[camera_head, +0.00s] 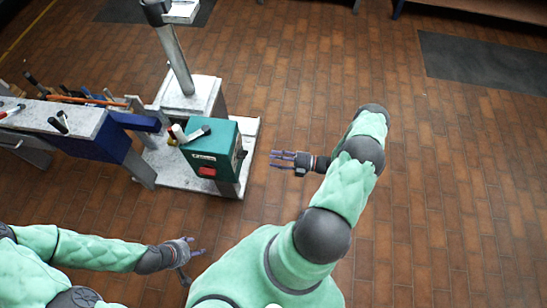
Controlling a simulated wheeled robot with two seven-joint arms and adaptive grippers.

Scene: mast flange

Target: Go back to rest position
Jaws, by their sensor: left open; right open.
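My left gripper (191,262) is at the lower left, with its fingers apart and nothing between them. It hangs over bare floor, in front of the workbench and the mast stand. My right gripper (284,158) is near the middle of the picture, pointing left. Its fingers are apart and empty. It is just right of the green box (215,150), with a gap between them. The mast (175,58) rises from a grey stand (190,97) behind the green box and leans in the picture.
A workbench (93,137) with several tools stands at the left. A pale base plate (247,132) lies under the mast stand. Handled items (187,134) lie on the green box. Dark mats (485,62) lie on the brick floor.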

